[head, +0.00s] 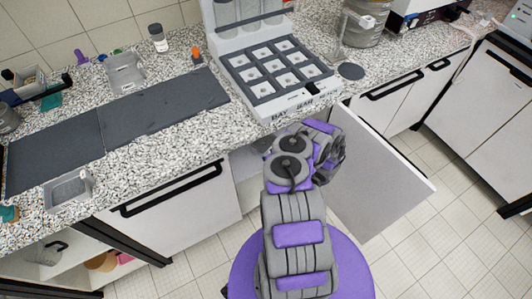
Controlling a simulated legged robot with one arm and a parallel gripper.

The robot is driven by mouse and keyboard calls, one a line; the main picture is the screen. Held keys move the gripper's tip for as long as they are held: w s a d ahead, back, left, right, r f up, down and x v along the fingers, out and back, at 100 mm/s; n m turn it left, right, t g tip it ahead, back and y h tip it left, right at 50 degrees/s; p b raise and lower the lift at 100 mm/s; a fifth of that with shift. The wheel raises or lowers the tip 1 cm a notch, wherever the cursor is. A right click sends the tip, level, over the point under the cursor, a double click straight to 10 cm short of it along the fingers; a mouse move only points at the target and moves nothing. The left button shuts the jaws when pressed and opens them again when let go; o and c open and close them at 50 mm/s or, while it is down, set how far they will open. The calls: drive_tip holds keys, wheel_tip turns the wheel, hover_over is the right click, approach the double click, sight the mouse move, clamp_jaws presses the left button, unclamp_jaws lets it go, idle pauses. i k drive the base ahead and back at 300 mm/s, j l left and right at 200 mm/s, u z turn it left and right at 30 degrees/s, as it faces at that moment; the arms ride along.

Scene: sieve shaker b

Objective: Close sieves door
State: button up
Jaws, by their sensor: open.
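A light cabinet door panel (382,185), likely the sieves door, stands swung open below the counter, out over the floor. Its left part is hidden behind my arm. My gripper (330,163) is at the far end of my arm, just below the counter's front edge and at the left side of this door. The gripper is open; its fingers are hard to make out. I cannot tell whether it touches the door. Part of the open cabinet interior (244,163) shows left of my arm.
The speckled counter (195,147) runs across above, with a grey machine (278,66) holding a grid of square cells near its edge. A closed cabinet front with a black handle (170,190) is at left. Open shelves (40,273) are at lower left. Tiled floor (430,240) is free at right.

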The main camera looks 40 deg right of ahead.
sight(375, 185)
drive_tip(key=k+l, duration=0.1)
drive_tip(key=k, duration=0.4)
drive_tip(key=k+l, duration=0.1)
drive_tip(key=k, duration=0.4)
